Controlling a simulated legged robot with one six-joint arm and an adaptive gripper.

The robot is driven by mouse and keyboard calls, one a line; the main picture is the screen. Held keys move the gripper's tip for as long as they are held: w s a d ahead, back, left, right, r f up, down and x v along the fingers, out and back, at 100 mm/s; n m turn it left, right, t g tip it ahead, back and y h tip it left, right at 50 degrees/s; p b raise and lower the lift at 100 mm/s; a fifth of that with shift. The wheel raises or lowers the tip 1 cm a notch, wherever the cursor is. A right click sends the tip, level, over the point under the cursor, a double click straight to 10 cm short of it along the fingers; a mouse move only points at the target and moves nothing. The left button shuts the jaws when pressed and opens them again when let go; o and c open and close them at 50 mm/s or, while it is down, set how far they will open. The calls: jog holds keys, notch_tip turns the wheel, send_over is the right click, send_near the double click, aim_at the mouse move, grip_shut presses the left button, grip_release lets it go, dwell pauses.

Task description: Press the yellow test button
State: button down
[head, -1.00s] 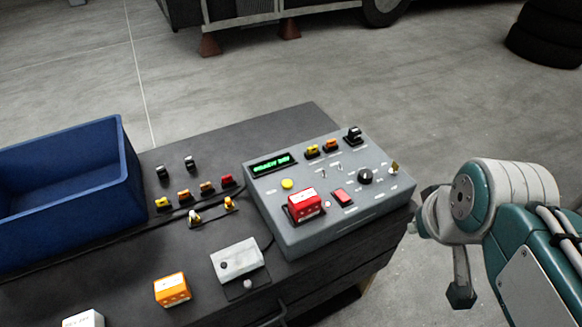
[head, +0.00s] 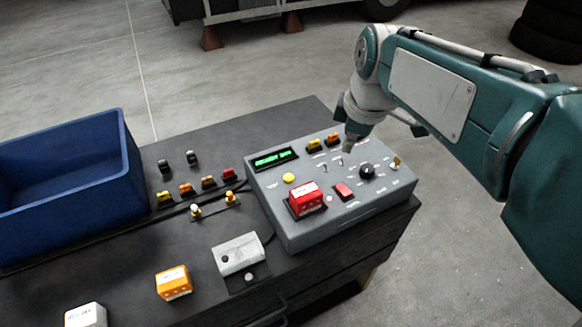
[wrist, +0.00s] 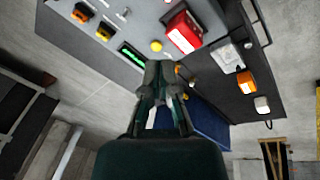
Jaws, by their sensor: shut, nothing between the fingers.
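The yellow test button (head: 289,178) is a small round cap on the sloped top of a grey control box (head: 315,233), below the green-lit display. It also shows in the wrist view (wrist: 156,46), just beyond my fingertips. My gripper (head: 350,147) is above the back right part of the box, to the right of the button and apart from it. In the wrist view my gripper (wrist: 162,72) is shut and empty, its tips pointing toward the box. The far side of the box behind my gripper is partly hidden in the head view.
A blue bin (head: 125,165) stands at the left. An orange block (head: 173,283) lies at the bench's front.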

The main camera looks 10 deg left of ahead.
aim_at(289, 177)
jog(key=w+a+f+n, duration=0.1)
jog(key=w+a+n, duration=0.1)
jog(key=a+n, duration=0.2)
jog(key=w+a+f+n+g, duration=0.1)
jog(key=w+a+f+n, duration=0.1)
jog(key=a, duration=0.4)
jog(key=shift+w+f+n+g, duration=0.3)
jog(key=shift+w+n, duration=0.55)
jog(key=shift+n, duration=0.35)
jog(key=f, duration=0.4)
jog(key=a+f, duration=0.1)
jog(key=f, duration=0.4)
jog(key=w+a+f, duration=0.1)
jog(key=f, duration=0.3)
jog(key=shift+f, duration=0.4)
